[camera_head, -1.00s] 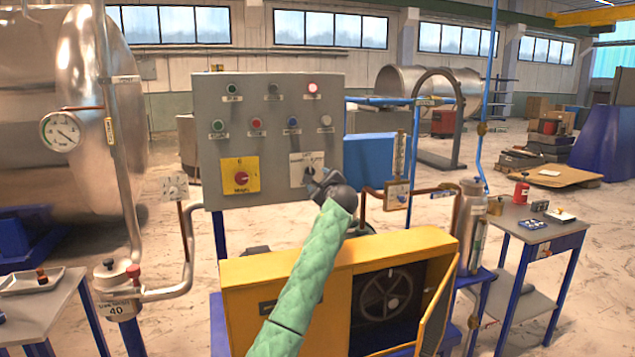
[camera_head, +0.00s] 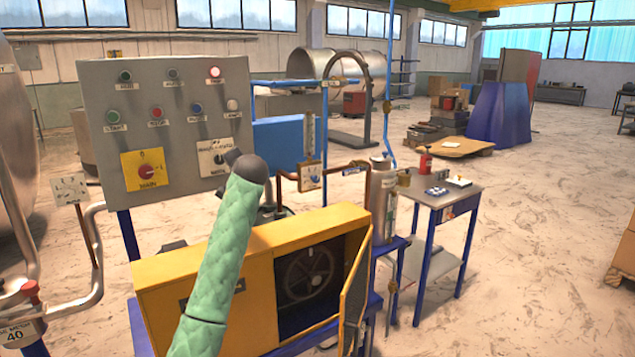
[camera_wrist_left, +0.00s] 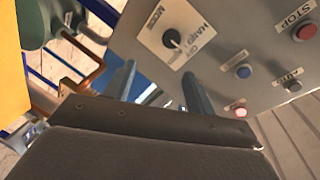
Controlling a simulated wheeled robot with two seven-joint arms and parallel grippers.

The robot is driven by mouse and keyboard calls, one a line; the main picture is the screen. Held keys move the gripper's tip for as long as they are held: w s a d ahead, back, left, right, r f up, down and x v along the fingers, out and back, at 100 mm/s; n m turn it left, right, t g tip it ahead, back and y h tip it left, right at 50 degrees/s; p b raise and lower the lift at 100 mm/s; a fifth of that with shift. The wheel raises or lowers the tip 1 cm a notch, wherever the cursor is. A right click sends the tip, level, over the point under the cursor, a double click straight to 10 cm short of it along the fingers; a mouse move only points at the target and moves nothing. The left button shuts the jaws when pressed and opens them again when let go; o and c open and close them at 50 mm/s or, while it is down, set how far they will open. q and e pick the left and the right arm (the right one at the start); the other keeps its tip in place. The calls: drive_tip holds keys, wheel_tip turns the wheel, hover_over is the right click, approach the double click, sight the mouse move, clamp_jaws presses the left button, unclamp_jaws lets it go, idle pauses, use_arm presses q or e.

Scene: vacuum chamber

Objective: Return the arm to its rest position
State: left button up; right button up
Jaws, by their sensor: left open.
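My left arm, in a green quilted sleeve, rises from the bottom of the head view. Its dark left gripper (camera_head: 228,173) is just in front of the lower right of the grey control panel (camera_head: 95,125), beside the black selector knob (camera_head: 218,158). The wrist view shows the left gripper (camera_wrist_left: 160,88) open and empty, its two fingers apart and pointing at the panel (camera_wrist_left: 215,75). The selector knob (camera_wrist_left: 172,39) lies beyond the fingers, and no contact shows. My right gripper is not in view.
The yellow cabinet (camera_head: 160,285) with its door (camera_head: 354,295) open stands below and behind my arm. Pipes, a gauge (camera_head: 310,177) and a metal cylinder (camera_head: 382,195) stand to its right. A small blue-legged table (camera_head: 465,190) is farther right, with open floor beyond.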

use_arm(q)
drive_tip(key=s+d+f+n+g+h, duration=0.2)
drive_tip(key=s+d+f+h, duration=0.1)
drive_tip(key=s+f, duration=0.85)
drive_tip(key=s+d+f+n+g+h, duration=0.1)
drive_tip(key=s+d+f+g+h, duration=0.15)
drive_tip(key=s+f, duration=0.9)
drive_tip(key=s+d+f+n+g+h, duration=0.1)
drive_tip(key=s+d+f+n+h, duration=0.35)
drive_tip(key=f, duration=1.25)
drive_tip(key=s+f+g, duration=0.2)
drive_tip(key=s+f, duration=0.7)
drive_tip(key=s, duration=0.5)
drive_tip(key=s+f+m+g+y, duration=0.1)
drive_tip(key=s+f+g, duration=0.1)
drive_tip(key=s+f, duration=0.8)
drive_tip(key=s+a+f+m+g, duration=0.1)
drive_tip(key=s+f+g, duration=0.2)
drive_tip(key=s+f, duration=0.6)
drive_tip(key=s, duration=0.9)
drive_tip(key=shift+f+y, duration=0.2)
drive_tip(key=shift+y, duration=0.2)
drive_tip(key=shift+a, duration=0.1)
